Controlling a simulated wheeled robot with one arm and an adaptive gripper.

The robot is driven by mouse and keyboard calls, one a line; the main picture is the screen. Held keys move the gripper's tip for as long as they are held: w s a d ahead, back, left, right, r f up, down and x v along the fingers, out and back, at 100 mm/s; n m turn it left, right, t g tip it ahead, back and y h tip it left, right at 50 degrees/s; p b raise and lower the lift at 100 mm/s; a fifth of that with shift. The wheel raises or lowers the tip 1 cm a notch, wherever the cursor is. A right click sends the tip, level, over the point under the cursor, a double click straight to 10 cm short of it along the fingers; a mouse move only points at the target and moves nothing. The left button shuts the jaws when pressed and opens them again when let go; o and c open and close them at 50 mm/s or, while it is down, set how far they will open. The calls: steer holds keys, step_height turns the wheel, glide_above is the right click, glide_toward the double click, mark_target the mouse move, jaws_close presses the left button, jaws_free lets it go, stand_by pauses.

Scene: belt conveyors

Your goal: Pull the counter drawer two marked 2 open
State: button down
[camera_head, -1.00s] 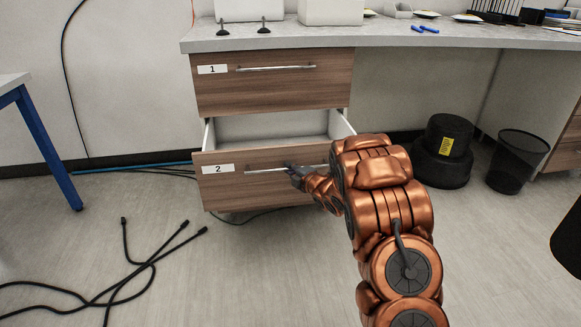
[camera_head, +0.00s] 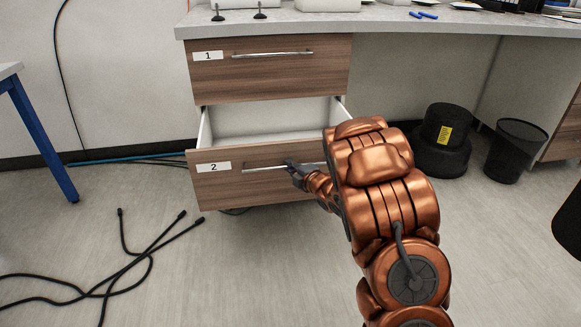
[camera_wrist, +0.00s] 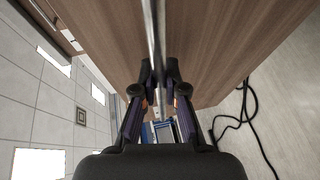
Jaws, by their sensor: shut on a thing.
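The drawer marked 2 (camera_head: 212,190) is the lower wooden drawer of the counter and stands open, with its pale inside showing. Its long metal handle (camera_head: 262,168) runs across the front. My gripper (camera_head: 291,166) is shut on this handle, right of the drawer's middle. In the wrist view my gripper (camera_wrist: 159,82) has its two dark fingers on either side of the handle bar (camera_wrist: 153,35), against the wooden front (camera_wrist: 210,40). My copper arm hides the right end of the drawer front.
The closed drawer marked 1 (camera_head: 270,78) is above, under the grey countertop (camera_head: 330,25). Black cables (camera_head: 135,262) lie on the floor at left. A black stool-like object (camera_head: 440,150) and a bin (camera_head: 515,150) stand at right. A blue table leg (camera_head: 42,140) is at far left.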

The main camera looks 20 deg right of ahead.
steer(key=c, duration=1.2)
jaws_free()
steer(key=v, duration=1.2)
steer(key=shift+r, duration=0.1)
